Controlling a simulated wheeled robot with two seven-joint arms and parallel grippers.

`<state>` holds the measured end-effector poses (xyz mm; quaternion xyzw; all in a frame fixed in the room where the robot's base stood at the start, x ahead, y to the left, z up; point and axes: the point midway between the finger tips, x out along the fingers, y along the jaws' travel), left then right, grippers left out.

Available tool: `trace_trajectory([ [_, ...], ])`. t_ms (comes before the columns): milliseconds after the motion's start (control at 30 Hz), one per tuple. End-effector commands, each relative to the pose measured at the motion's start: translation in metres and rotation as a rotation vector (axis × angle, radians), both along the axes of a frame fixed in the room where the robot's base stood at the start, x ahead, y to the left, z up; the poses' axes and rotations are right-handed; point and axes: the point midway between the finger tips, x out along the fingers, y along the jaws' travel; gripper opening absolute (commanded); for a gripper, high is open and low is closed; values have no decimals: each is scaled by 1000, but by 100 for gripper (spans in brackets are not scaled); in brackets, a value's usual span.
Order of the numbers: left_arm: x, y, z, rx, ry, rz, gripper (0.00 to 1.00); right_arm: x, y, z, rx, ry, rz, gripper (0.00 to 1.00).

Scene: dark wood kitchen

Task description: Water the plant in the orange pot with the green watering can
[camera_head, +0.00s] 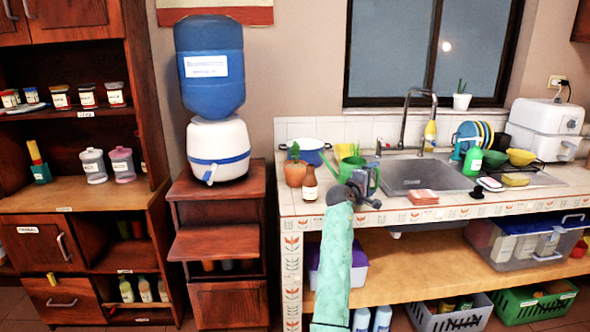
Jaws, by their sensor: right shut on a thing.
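The orange pot (295,174) stands on the tiled counter at its left end, with a small green plant (295,150) in it. The green watering can (350,168) is just right of the pot, its spout side toward the pot. My right gripper (361,186) is shut on the watering can at its near right side and hides part of it. I cannot tell whether the can touches the counter. My left gripper is not in view.
A brown bottle (309,183) stands between the pot and my right arm. A blue and white cooking pot (308,150) is behind the orange pot. The faucet (409,115) and sink (425,172) are to the right, with a red stack (422,197) at the front edge.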

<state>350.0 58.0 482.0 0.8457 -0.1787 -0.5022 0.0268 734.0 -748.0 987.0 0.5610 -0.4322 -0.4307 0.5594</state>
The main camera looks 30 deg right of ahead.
Motion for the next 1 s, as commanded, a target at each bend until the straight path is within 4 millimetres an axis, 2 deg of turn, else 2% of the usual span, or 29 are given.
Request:
trace_trajectory([
  [500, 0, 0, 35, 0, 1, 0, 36, 0, 0, 40, -2, 0, 0, 35],
  [1000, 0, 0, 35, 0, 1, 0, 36, 0, 0, 41, -1, 1, 0, 35],
])
